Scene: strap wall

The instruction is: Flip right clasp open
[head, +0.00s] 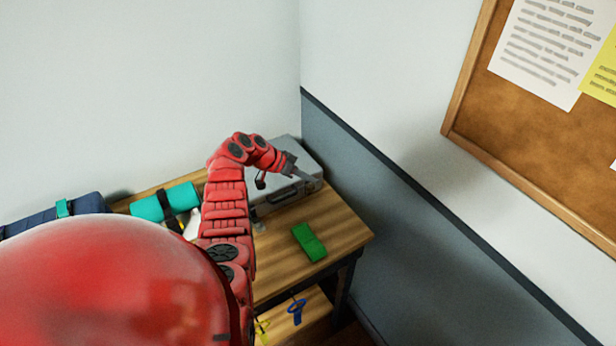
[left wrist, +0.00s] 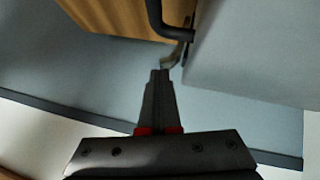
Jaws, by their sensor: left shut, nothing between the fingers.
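A grey case (head: 288,150) lies on the wooden table against the wall, and its side also shows large in the left wrist view (left wrist: 250,55). Its dark handle (left wrist: 155,18) is at the top of the left wrist view. A small metallic clasp (left wrist: 171,60) sticks out from the case beside the handle. My left gripper (head: 308,182) is at the front right of the case. In the left wrist view its shut, empty fingers (left wrist: 160,78) point at the clasp, with the tips very close to it. I cannot tell whether they touch. My right gripper is not in view.
A green block (head: 309,242) lies on the table (head: 345,233) in front of the case. A teal roll (head: 165,202) with a dark strap and a dark blue roll (head: 50,215) lie to the left. Blue (head: 297,311) and yellow items are below. The wall (head: 350,170) stands close on the right.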

